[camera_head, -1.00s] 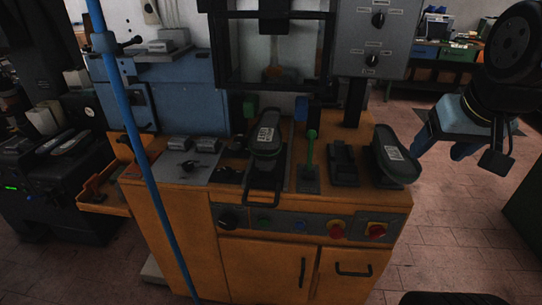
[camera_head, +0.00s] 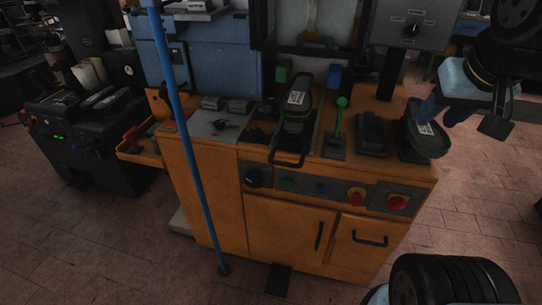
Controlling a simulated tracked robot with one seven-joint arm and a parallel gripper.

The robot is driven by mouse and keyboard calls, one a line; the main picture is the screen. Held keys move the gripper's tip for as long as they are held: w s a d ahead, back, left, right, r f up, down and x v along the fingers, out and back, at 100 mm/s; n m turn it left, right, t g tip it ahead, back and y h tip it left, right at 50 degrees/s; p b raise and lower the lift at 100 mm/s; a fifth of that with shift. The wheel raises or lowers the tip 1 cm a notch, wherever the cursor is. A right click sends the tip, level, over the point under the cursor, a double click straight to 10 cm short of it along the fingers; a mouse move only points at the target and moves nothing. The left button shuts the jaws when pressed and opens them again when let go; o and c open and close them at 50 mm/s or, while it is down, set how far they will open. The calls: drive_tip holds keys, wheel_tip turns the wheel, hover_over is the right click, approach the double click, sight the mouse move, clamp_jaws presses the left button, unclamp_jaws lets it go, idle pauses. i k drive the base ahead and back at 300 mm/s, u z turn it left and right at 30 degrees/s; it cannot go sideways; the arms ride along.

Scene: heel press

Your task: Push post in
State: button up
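The orange heel press (camera_head: 200,200) stands in the middle of the view. A black post with a looped front handle (camera_head: 287,158) sits on its top, and a dark shoe form with a white label (camera_head: 297,98) lies over it. The handle reaches the front edge of the worktop. A green-knobbed lever (camera_head: 338,120) stands upright just right of it. My gripper (camera_head: 446,115) is at the upper right, with blue fingers that look apart. It is empty, and appears beside or above a second labelled shoe (camera_head: 428,138), well right of the post.
A tilted blue pole (camera_head: 180,130) stands in front of the press's left part. Red and black knobs (camera_head: 357,196) line the front panel above two cupboard doors. A black machine (camera_head: 85,140) stands at left. Tiled floor is open at the front left and right.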

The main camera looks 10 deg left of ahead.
sight(294, 137)
drive_tip(key=z, duration=0.6)
drive_tip(key=i, duration=0.1)
drive_tip(key=u, duration=2.55)
drive_tip(key=k, duration=1.4)
drive_tip(key=z, duration=0.95)
drive_tip(key=i, duration=1)
